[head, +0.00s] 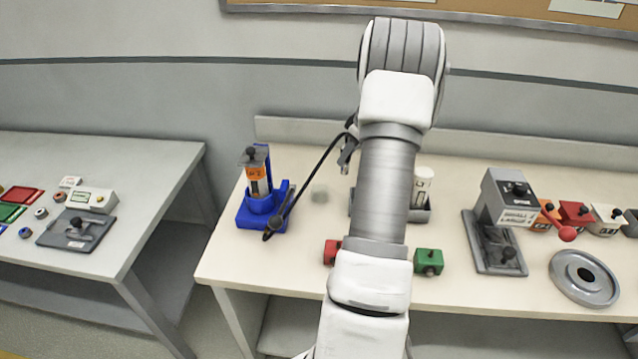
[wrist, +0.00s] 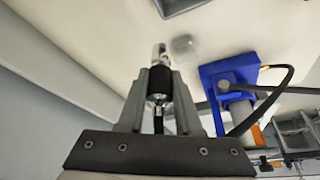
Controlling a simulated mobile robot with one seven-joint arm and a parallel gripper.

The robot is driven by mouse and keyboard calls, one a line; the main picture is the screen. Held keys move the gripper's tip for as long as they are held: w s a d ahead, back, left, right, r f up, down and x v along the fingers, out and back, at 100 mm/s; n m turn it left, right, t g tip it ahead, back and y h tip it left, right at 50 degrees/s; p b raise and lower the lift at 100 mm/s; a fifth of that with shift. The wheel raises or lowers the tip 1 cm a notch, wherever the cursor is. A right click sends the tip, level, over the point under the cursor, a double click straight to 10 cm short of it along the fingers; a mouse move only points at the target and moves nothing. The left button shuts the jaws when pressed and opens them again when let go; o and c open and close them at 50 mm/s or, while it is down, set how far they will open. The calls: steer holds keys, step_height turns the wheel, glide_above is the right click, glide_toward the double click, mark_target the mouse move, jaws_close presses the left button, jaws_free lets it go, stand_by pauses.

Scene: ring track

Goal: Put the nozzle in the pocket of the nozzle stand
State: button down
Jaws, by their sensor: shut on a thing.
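My gripper (wrist: 160,78) is shut on the nozzle, which has a silver tip (wrist: 160,52) that sticks out beyond the fingers. In the head view, my arm hides most of the gripper and the nozzle. A black hose (head: 322,160) curves from the gripper down to the blue stand (head: 247,217) at the table's left end. The hose also shows in the wrist view (wrist: 291,78). The blue stand (wrist: 212,75) is right of the gripper there, apart from the nozzle. It carries a cylinder with an orange label (head: 256,180). I cannot make out the pocket clearly.
A small translucent block (head: 320,192) lies right of the blue stand. A grey tray (head: 421,215) holds a white cylinder (head: 423,185). Red (head: 331,252) and green (head: 428,262) blocks lie near the front. A grey device (head: 500,205) and round plate (head: 584,278) stand to the right.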

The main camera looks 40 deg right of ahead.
steer(key=shift+w+a+f+p, duration=0.15)
steer(key=shift+w+a+f, duration=0.7)
steer(key=shift+f, duration=0.55)
steer(key=shift+w+a+f+p, duration=0.15)
steer(key=shift+w+a+f, duration=0.45)
steer(key=shift+a+f, duration=0.65)
steer(key=shift+w+a+f+p, duration=0.15)
steer(key=shift+w+a+f, duration=0.6)
steer(key=shift+f, duration=0.75)
steer(key=shift+f, duration=0.2)
steer(key=c, duration=0.6)
jaws_free()
steer(key=shift+r, duration=0.1)
steer(key=shift+s+r, duration=0.15)
steer(key=shift+r, duration=0.25)
steer(key=v, duration=1.1)
steer(key=shift+r, duration=0.15)
steer(key=shift+s, duration=0.1)
